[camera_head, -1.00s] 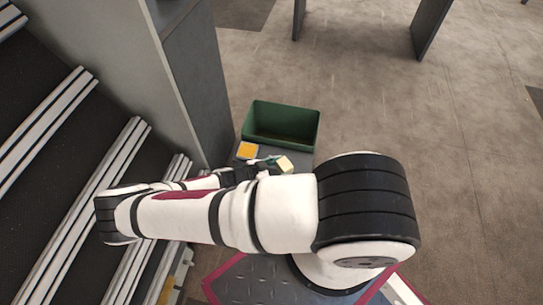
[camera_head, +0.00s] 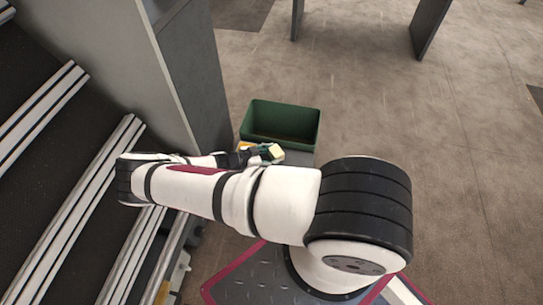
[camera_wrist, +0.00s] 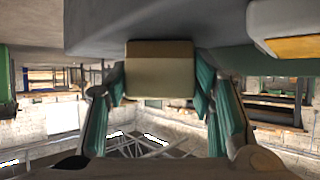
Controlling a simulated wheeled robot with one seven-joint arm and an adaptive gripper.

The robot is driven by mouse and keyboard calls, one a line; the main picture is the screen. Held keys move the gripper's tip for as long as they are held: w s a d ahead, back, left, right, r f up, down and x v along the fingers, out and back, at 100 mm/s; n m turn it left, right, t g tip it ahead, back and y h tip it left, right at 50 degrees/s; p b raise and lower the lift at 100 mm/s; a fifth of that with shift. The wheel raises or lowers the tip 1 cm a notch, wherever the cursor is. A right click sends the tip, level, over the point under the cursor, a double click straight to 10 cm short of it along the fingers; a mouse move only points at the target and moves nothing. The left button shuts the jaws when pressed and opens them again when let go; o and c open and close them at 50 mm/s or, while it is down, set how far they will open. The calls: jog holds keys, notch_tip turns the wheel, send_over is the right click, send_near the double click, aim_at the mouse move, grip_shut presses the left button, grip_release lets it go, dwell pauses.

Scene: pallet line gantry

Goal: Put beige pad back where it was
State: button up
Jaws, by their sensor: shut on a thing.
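The beige pad (camera_head: 276,152) is a small block at the end of my arm in the head view, just in front of the green bin. In the wrist view the pad (camera_wrist: 160,72) sits between the teal fingers of my gripper (camera_wrist: 160,88), which is shut on it. In the head view my gripper (camera_head: 262,153) is small and partly hidden by my arm. The wrist view shows the pad close to a grey surface (camera_wrist: 150,22); whether they touch I cannot tell.
A green bin (camera_head: 283,139) stands just beyond the gripper; its inside looks empty. A yellow-orange pad (camera_wrist: 296,46) lies on the grey surface beside the gripper, mostly hidden in the head view. A tall grey panel (camera_head: 190,80) stands to the left. Open floor lies right.

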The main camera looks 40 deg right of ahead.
jog(key=o, duration=1.3)
jog(key=shift+f, duration=0.1)
jog(key=shift+c, duration=0.2)
